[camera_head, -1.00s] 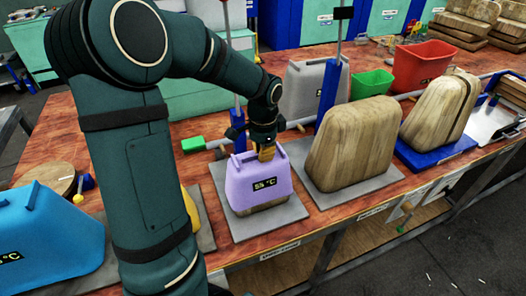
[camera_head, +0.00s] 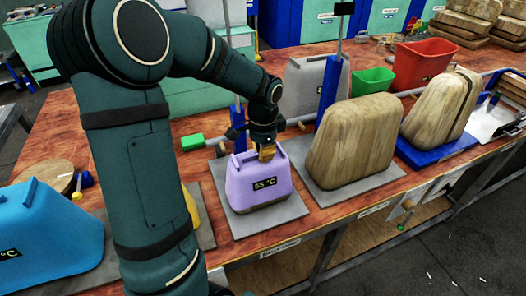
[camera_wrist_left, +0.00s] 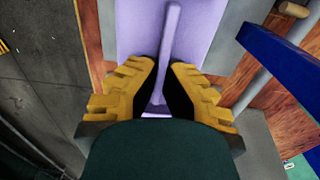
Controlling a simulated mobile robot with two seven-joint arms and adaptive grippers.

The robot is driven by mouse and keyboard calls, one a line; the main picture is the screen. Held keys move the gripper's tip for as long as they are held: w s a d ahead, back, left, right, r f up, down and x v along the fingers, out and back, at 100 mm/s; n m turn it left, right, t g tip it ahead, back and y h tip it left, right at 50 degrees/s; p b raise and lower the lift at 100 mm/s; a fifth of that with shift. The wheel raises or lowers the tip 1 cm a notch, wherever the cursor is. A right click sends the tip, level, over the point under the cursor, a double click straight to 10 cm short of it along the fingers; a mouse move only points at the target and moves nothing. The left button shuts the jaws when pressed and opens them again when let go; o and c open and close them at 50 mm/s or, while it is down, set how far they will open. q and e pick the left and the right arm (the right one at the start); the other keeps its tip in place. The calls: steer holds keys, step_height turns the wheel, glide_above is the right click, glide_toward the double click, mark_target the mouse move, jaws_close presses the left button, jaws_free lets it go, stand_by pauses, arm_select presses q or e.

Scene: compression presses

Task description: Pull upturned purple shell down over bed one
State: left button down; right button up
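The purple shell (camera_head: 258,183), with a dark temperature label, sits upright over bed one on a grey plate (camera_head: 242,225). A narrow strip of brown bed (camera_head: 262,208) shows below its front rim. My left gripper (camera_head: 267,153) is on top of the shell, pointing down. In the left wrist view, its yellow fingers (camera_wrist_left: 160,75) close in on both sides of the shell's purple handle bar (camera_wrist_left: 167,45), with dark pads against it. Whether the shell's rear rim touches the plate is hidden. My right gripper is not in view.
A wooden form (camera_head: 352,145) stands close right of the shell, and another wooden form (camera_head: 440,108) on a blue base beyond it. A blue post (camera_head: 329,90) and a grey shell (camera_head: 305,88) stand behind. A blue shell (camera_head: 45,240) is at the left.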

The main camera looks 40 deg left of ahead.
arm_select(q)
steer(key=c, duration=1.1)
jaws_free()
steer(key=shift+o, duration=0.2)
steer(key=shift+r, duration=0.1)
step_height(320, 180, up, 12)
